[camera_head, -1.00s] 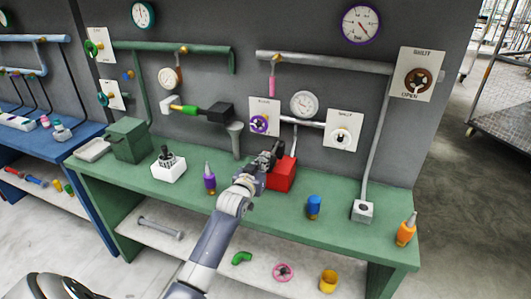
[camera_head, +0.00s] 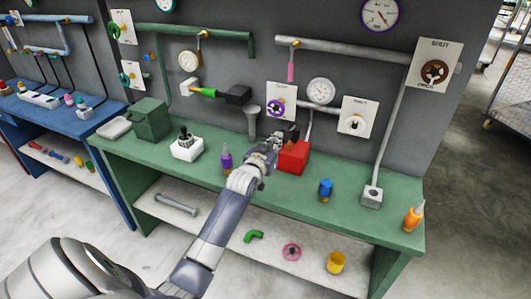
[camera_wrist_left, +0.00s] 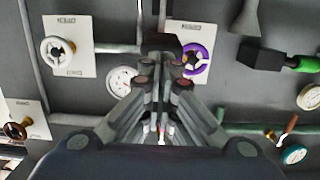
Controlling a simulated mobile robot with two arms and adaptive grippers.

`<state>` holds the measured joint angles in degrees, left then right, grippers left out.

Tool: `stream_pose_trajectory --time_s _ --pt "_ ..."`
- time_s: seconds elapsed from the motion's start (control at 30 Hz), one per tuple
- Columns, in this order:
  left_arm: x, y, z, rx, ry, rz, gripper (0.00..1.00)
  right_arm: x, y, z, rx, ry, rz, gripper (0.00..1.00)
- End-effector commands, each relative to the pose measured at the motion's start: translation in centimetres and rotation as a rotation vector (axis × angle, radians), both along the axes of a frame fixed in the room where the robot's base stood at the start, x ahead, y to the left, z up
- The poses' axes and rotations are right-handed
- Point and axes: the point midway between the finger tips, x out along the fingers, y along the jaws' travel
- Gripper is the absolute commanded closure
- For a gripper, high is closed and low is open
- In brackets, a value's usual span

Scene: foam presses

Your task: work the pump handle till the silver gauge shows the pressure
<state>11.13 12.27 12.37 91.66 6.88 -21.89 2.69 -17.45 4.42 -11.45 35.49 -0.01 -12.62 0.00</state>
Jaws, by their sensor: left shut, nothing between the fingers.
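The silver gauge (camera_head: 320,91) hangs on the wall above the bench between two white valve plates; its needle is too small to read. It also shows in the left wrist view (camera_wrist_left: 122,80). A red box (camera_head: 294,157) stands on the green bench below it. A dark block (camera_wrist_left: 161,42), perhaps the pump handle, lies just beyond my fingertips in the wrist view; I cannot tell whether they touch. My left gripper (camera_head: 277,144) is shut and empty, beside the red box and partly covering it. My right gripper is not in view.
A purple handwheel (camera_head: 276,107) and a black-and-white knob (camera_head: 355,122) flank the gauge. A purple bottle (camera_head: 226,163), a blue bottle (camera_head: 325,190) and an orange bottle (camera_head: 414,217) stand on the bench. The bench front between purple and blue bottles is crossed by my arm.

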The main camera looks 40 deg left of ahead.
Motion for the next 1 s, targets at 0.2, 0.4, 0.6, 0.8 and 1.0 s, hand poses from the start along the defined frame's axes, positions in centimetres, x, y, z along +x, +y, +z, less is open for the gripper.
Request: stream_pose_trajectory --time_s 0.2,0.4,0.6,0.8,1.0 --pt "-3.5 -0.8 -0.2 0.002 -0.004 0.0 1.0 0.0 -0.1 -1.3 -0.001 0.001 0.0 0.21" --pt "-6.2 -1.5 0.1 0.001 -0.005 0.0 1.0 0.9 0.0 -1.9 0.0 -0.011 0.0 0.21" --pt "-7.6 -1.8 0.3 0.0 -0.006 0.0 1.0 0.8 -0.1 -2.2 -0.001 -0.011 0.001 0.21" --pt "-7.8 -1.8 0.4 0.002 -0.007 0.0 1.0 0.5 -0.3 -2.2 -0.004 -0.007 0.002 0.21" --pt "-7.8 -1.8 0.4 0.002 -0.007 0.0 1.0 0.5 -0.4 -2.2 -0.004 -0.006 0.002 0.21"
